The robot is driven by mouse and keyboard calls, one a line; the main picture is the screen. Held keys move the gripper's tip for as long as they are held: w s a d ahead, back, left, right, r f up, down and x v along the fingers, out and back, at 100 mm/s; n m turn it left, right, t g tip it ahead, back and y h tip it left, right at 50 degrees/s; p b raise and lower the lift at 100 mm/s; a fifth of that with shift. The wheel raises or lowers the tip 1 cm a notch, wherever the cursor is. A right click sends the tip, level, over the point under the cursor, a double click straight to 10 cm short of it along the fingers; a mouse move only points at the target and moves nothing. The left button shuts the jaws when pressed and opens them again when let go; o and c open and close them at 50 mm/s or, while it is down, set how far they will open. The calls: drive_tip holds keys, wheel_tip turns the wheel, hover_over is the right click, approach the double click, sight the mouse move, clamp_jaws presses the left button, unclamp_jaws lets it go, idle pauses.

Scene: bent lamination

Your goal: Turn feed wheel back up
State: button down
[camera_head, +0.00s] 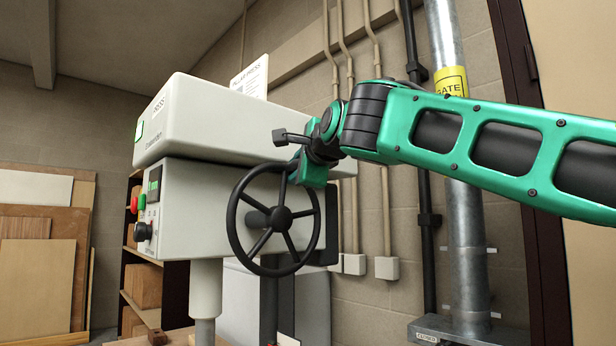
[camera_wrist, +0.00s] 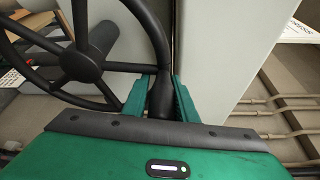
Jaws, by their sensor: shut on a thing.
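The feed wheel (camera_head: 233,221) is a black spoked handwheel on the right side of the grey pillar press (camera_head: 208,122). In the wrist view the feed wheel (camera_wrist: 81,66) fills the upper left, with its hub and several spokes showing. My gripper (camera_head: 297,172) is at the top right of the wheel's rim in the head view. The fingertips are partly hidden behind the wheel in the head view.
A vertical metal pipe (camera_head: 465,250) with a yellow label stands to the right, behind my arm. Thin conduits run down the wall behind the press. Wooden boards (camera_head: 38,270) lean at the far left, beside a shelf. The press body is close beside the wheel.

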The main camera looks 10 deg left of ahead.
drive_tip(key=shift+w+d+r, duration=0.3)
drive_tip(key=shift+w+d, duration=0.05)
drive_tip(key=shift+d, duration=0.25)
drive_tip(key=c, duration=1.5)
unclamp_jaws()
drive_tip(key=shift+c, duration=0.2)
drive_tip(key=shift+s+a+f, duration=0.15)
drive_tip(key=shift+a+f, duration=0.05)
drive_tip(key=shift+a, duration=0.05)
drive_tip(key=v, duration=1)
drive_tip(key=shift+s+d, duration=0.2)
drive_tip(key=shift+d, duration=0.05)
